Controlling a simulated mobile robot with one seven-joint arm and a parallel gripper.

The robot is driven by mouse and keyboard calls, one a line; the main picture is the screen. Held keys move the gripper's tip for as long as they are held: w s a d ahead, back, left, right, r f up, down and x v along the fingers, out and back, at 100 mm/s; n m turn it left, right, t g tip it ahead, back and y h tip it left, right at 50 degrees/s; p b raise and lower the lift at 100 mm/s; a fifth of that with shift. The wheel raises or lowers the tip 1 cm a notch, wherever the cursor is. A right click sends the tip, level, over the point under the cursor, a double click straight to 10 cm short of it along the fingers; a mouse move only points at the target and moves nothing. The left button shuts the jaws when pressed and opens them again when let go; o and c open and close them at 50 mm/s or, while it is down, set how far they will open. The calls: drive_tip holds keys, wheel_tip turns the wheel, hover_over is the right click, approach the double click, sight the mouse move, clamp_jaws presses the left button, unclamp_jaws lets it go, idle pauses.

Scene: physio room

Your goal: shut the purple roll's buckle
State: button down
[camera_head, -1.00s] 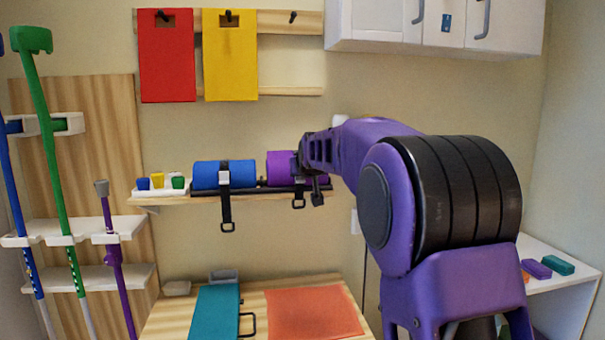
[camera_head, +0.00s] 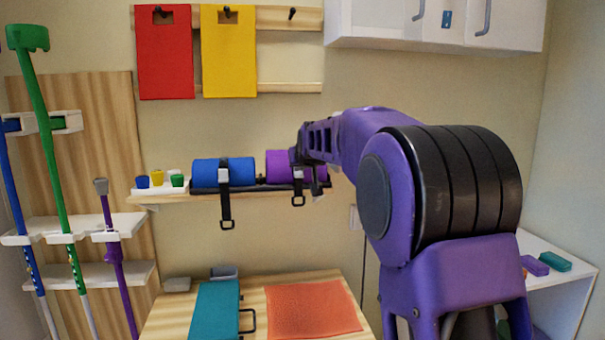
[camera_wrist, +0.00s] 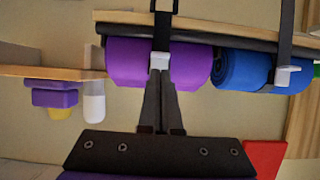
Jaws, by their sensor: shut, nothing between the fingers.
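The purple roll (camera_head: 278,165) lies on the wall shelf, to the right of the blue roll; the wrist view, which is upside down, also shows it (camera_wrist: 183,66). A dark strap (camera_wrist: 163,30) crosses it, with a pale grey buckle (camera_wrist: 159,61) on its face. In the head view a strap end with a ring (camera_head: 298,200) hangs below the shelf edge. My gripper (camera_wrist: 160,76) is shut and empty, its fingertips right at the buckle in the picture. I cannot tell whether they touch it or whether the buckle is latched.
The blue roll (camera_head: 210,171) sits close by with its own buckle and hanging strap. Small coloured pots (camera_head: 157,178) stand at the shelf's left. Red (camera_head: 165,60) and yellow (camera_head: 229,60) boards hang above. A low table with an orange mat (camera_head: 312,308) stands below.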

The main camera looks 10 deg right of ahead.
drive_tip(key=s+f, duration=0.2)
drive_tip(key=s, duration=0.5)
drive_tip(key=shift+s+f, duration=0.35)
drive_tip(key=shift+s, duration=0.05)
